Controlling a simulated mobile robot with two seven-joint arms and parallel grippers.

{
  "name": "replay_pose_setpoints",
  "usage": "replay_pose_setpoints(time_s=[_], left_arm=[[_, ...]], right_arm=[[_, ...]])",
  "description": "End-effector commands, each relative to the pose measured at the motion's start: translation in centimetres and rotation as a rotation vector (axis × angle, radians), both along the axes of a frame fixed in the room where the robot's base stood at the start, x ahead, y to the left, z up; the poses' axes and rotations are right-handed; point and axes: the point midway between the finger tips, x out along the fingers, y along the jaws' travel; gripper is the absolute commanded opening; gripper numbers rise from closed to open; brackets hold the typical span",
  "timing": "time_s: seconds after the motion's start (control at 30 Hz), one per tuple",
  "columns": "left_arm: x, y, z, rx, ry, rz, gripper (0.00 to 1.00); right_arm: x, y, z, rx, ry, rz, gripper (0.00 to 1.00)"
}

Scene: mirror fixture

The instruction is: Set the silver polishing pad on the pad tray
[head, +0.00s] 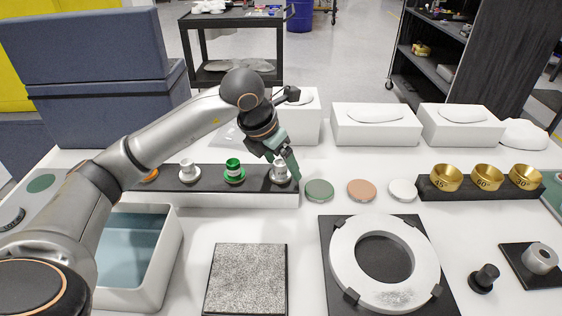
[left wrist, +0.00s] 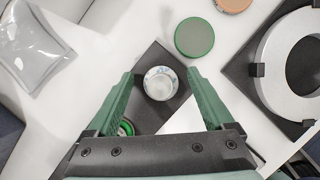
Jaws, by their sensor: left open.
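A silver-grey round piece with a flared base (head: 281,174) stands at the right end of a black-topped strip (head: 210,178). My left gripper (head: 287,164) is open above and around it. In the left wrist view the piece (left wrist: 161,84) shows between the two green fingers, with gaps on both sides. A green disc (head: 319,191), a copper disc (head: 362,190) and a pale disc (head: 403,190) lie in a row to the right. I cannot tell for certain which piece is the silver polishing pad, or which surface is the pad tray. My right gripper is not in view.
A green piece (head: 234,172) and a whitish piece (head: 187,171) stand on the same strip. A ring fixture (head: 340,262), a speckled plate (head: 246,280) and an open bin (head: 172,245) are in front. Gold cups (head: 487,178) stand at right; white boxes (head: 376,128) stand behind.

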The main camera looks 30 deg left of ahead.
Motion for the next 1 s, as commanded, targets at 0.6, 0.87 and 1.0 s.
replay_pose_setpoints(time_s=[0.6,0.87,1.0], left_arm=[[-3.4,0.8,8.8,0.001,-0.005,0.001,0.86],[-4.5,1.0,11.3,-0.001,-0.002,0.001,0.86],[-4.6,1.1,11.4,0.0,0.0,0.001,0.86]], right_arm=[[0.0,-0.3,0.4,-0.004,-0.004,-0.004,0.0],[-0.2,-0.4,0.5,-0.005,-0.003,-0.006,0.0],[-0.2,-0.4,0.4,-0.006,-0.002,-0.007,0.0]])
